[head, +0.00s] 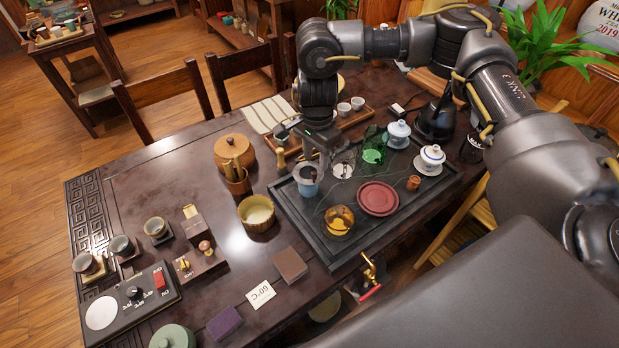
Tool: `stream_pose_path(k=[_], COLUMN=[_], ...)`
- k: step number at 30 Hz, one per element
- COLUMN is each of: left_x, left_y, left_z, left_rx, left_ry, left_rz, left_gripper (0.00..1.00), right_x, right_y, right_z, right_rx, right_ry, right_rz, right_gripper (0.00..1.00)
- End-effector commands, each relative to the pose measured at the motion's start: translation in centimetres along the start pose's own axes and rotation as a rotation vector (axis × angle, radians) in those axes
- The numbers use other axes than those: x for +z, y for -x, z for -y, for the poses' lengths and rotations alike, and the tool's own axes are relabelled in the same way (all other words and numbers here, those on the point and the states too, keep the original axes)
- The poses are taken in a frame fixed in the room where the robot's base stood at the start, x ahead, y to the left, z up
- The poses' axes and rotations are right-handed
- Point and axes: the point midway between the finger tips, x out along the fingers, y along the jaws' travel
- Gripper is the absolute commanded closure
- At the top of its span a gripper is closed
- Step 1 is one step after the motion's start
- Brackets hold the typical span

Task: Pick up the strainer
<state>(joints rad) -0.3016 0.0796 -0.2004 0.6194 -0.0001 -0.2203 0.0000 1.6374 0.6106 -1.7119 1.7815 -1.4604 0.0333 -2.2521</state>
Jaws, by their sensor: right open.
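My right gripper (323,160) points down over the back left part of the dark tea tray (292,218). It is open, and its fingers are small and partly lost against the dark tray. Just left of and below the fingers is a light blue cup (309,188). What looks like the strainer (305,173) sits at the top of this cup, close beside the fingers. I cannot tell whether they touch. My left gripper is not in view.
Left of the tray are a ribbed bowl (257,214) and a round wooden box (234,150). The table's left middle is clear.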

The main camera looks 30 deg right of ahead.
Motion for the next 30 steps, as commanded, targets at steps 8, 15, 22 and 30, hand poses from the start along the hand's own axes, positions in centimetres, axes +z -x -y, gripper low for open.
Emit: stream_pose_path(k=[8,15,22,30], left_x=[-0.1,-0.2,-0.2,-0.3], left_y=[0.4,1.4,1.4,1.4], left_z=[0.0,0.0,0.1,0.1], left_rx=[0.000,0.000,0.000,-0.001], left_ry=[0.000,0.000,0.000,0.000], left_rz=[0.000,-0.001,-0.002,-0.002], left_gripper=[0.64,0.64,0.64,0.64], right_x=[0.1,0.6,0.6,0.6], right_y=[-0.9,-4.2,-5.6,-5.6], right_z=[-0.1,-0.5,-0.4,-0.4], right_rx=[0.001,0.002,-0.002,-0.002], right_ry=[-0.002,-0.003,-0.001,-0.001], right_rz=[0.002,0.002,0.000,0.000], right_gripper=[0.60,0.60,0.60,0.73])
